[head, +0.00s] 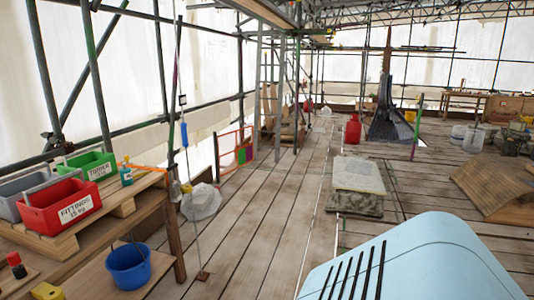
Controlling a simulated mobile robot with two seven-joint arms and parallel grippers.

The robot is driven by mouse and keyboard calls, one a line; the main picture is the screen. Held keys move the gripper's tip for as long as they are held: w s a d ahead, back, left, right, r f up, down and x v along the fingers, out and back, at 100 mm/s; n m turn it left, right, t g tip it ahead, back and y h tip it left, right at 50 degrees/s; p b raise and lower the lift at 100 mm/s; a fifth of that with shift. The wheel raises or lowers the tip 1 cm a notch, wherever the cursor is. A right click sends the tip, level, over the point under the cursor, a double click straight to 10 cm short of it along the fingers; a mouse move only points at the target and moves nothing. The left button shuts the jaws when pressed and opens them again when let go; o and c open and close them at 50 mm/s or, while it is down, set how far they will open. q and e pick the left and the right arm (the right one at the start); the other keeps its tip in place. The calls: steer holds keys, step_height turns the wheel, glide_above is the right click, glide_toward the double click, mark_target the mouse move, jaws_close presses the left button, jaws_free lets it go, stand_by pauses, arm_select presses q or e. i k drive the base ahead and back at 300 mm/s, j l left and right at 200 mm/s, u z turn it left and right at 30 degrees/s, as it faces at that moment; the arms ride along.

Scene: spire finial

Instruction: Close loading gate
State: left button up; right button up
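An orange-framed mesh gate (234,146), with a red and green patch low on it, stands upright on the left side of the deck near the scaffold edge. It looks small and far off, and I cannot tell its latch or exact angle. A gap in the edge shows to its left, by an upright post (162,70). Neither of my grippers is in view.
A wooden bench (165,235) at left holds a red bin (60,204), a green bin (92,165) and a grey bin (20,190). A blue bucket (128,266) sits low beside it. Stacked slabs (357,175) lie mid-deck. Boards between bench and slabs are mostly clear.

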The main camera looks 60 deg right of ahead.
mark_target(240, 156)
steer(key=z, duration=1.95)
steer(key=i, duration=6.8)
